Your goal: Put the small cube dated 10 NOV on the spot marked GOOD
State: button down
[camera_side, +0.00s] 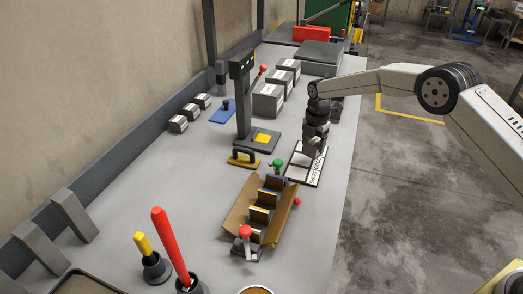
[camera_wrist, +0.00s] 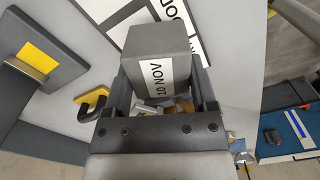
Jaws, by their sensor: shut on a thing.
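The small grey cube (camera_wrist: 160,55) with a white label reading 10 NOV is between my gripper's fingers in the wrist view. My gripper (camera_side: 313,150) is shut on it. In the side view it is over the white marked board (camera_side: 297,161); the cube is hard to tell from the fingers there. Part of the lettering of the GOOD spot (camera_wrist: 181,12) shows beyond the cube in the wrist view; the rest is hidden behind the cube. I cannot tell whether the cube touches the board.
Several small labelled cubes (camera_side: 178,124) stand along the wall; bigger ones (camera_side: 268,100) are further right. A dark stand with a yellow plate (camera_side: 262,138) is left of my gripper. A brown tray (camera_side: 238,208) with dividers and a green-knobbed tool (camera_side: 278,164) lie in front.

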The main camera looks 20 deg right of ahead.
aim_at(311, 150)
jog(key=shift+w, duration=0.1)
jog(key=shift+f, duration=0.15)
jog(key=shift+w+f, duration=0.15)
jog(key=shift+f, duration=1.4)
jog(key=shift+f, duration=0.1)
grip_release()
jog(key=shift+f, duration=0.1)
notch_tip(311, 150, up, 12)
jog(key=shift+r, duration=0.2)
